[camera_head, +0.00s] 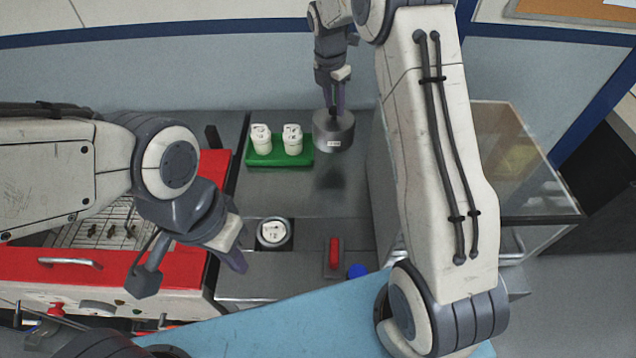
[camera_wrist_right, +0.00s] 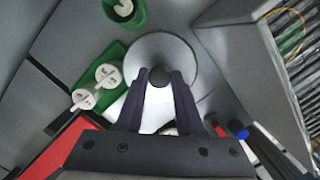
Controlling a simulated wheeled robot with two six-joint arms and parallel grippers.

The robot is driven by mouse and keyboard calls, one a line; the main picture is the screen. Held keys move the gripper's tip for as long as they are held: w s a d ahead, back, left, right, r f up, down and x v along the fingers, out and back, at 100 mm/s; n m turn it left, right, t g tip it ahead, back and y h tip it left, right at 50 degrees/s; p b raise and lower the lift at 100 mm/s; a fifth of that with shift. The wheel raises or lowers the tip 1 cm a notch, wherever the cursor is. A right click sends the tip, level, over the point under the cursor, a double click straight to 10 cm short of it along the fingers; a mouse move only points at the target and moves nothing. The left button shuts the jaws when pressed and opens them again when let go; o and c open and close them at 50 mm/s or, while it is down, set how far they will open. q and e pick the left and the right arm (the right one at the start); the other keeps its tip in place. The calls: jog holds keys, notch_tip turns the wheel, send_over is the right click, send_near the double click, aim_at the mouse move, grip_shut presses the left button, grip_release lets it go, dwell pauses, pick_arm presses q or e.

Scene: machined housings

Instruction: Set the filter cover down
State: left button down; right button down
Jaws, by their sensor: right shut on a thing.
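The filter cover is a grey round cylinder (camera_head: 333,138) with a small white label on its side. It hangs upright from my right gripper (camera_head: 335,108), seemingly above the back of the grey bench; the gap beneath it is hard to judge. In the right wrist view the cover (camera_wrist_right: 180,52) is a pale disc, and the fingers of my right gripper (camera_wrist_right: 158,80) close on its dark central knob. A round dark housing (camera_head: 288,243) with a white filter (camera_head: 273,232) inside stands at the bench front. My left gripper (camera_head: 238,260) is left of it, empty; its finger gap is unclear.
A green tray (camera_head: 280,161) with two white filters stands left of the cover. A red switch (camera_head: 334,250) and blue knob (camera_head: 357,271) are at the front right. A red-fronted machine (camera_head: 110,262) is left. The bench middle (camera_head: 290,195) is clear.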

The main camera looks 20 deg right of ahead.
notch_tip(320, 180, down, 10)
jog(key=p, duration=0.3)
jog(key=shift+d, duration=0.15)
jog(key=shift+w+f, duration=0.1)
jog(key=shift+f, duration=0.1)
jog(key=c, duration=0.5)
grip_release()
jog(key=shift+c, duration=0.2)
